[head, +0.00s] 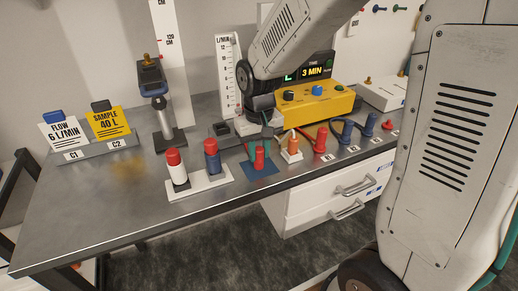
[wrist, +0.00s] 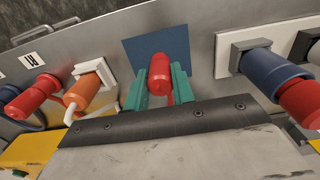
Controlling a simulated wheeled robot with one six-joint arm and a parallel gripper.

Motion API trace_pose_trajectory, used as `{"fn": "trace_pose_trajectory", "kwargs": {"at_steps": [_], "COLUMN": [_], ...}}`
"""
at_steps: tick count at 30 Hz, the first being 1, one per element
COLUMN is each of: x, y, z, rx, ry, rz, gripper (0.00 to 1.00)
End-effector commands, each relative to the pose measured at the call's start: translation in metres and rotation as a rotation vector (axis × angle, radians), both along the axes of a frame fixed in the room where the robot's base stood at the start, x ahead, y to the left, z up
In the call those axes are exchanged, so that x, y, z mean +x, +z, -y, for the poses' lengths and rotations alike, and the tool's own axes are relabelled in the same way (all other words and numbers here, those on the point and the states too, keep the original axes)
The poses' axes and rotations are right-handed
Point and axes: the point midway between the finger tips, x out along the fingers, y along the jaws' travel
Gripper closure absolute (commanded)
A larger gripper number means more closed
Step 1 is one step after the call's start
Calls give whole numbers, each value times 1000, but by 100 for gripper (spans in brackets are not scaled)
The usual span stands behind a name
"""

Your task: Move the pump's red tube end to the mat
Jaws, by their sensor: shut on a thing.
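The red tube end (head: 260,158) stands upright between the green fingers of my gripper (head: 259,151). In the wrist view the red tube end (wrist: 160,72) shows its rounded top, with a green finger of my gripper (wrist: 161,88) on each side. My gripper is shut on it. The blue mat (head: 270,171) lies flat under it near the bench's front edge; in the wrist view the mat (wrist: 136,50) shows around it. I cannot tell whether its bottom touches the mat. The yellow pump (head: 335,104) stands behind, its display reading 3 MIN.
An orange tube end in a white holder (head: 292,155) stands just right of the mat. Red and blue fittings (head: 347,132) line the edge beyond it. Left of the mat, a white base (head: 200,190) bears two red-topped cartridges. The bench's left front (head: 100,220) is clear.

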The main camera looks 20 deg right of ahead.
Motion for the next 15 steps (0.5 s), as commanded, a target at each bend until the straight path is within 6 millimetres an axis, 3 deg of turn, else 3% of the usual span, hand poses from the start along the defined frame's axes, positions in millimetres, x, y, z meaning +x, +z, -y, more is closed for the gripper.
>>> {"fn": "trace_pose_trajectory", "kwargs": {"at_steps": [1, 2, 4, 15], "x": [0, 0, 0, 0], "y": [-1, -1, -1, 7], "z": [0, 0, 0, 0], "rx": [0, 0, 0, 0], "ry": [0, 0, 0, 0], "rz": [-1, 0, 0, 2], "gripper": [100, 67, 50, 50]}}
